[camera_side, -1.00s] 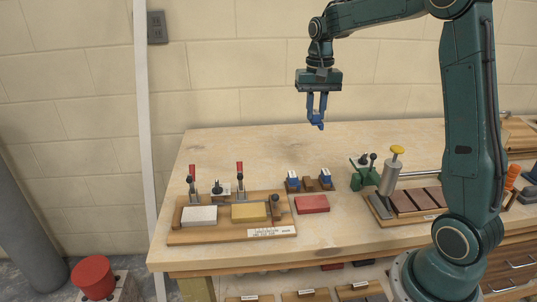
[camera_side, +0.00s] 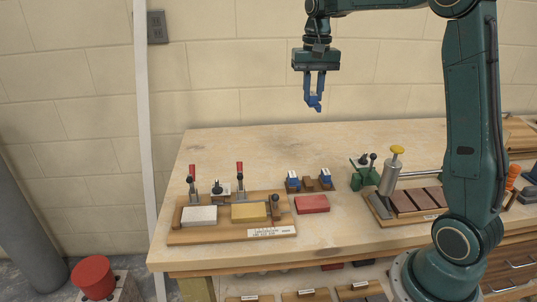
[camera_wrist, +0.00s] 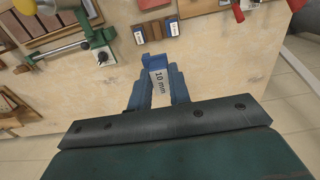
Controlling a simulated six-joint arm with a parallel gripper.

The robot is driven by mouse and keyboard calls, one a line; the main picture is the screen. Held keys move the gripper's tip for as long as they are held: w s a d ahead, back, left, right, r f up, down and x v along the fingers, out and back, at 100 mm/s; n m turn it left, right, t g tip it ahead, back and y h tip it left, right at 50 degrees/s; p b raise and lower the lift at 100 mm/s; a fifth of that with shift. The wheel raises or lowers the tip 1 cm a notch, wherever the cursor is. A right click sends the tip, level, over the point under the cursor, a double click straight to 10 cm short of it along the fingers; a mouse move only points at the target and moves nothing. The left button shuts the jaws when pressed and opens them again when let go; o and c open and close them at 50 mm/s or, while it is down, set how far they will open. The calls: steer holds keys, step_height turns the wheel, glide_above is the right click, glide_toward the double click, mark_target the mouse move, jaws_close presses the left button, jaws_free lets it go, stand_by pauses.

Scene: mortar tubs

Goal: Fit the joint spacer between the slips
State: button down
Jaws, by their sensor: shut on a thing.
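My gripper (camera_side: 315,98) hangs high above the back of the bench in the side view. It is shut on a blue joint spacer, which shows between the jaws in the wrist view (camera_wrist: 158,84) with a white "10 mm" label. A pale grey slip (camera_side: 199,216) and a yellow slip (camera_side: 249,212) lie on a wooden fixture board (camera_side: 190,237) at the bench's left, with a gap between them. My gripper is well above and to the right of that gap. The gap is not clearly visible in the wrist view.
Two red-handled clamps (camera_side: 240,170) stand behind the slips. A small wooden rack (camera_side: 309,185) holds blue pieces marked white. A red block (camera_side: 312,204) lies in front of it. A silver cylinder with a yellow knob (camera_side: 390,177) and a tray of brown slips (camera_side: 383,218) are at right.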

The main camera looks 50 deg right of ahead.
steer(key=w+a, duration=0.8)
steer(key=a, duration=0.4)
glide_above(214, 214)
step_height(214, 214, down, 17)
steer(key=shift+f, duration=0.2)
steer(key=shift+f, duration=0.2)
steer(key=shift+f, duration=3.05)
steer(key=shift+f, duration=0.1)
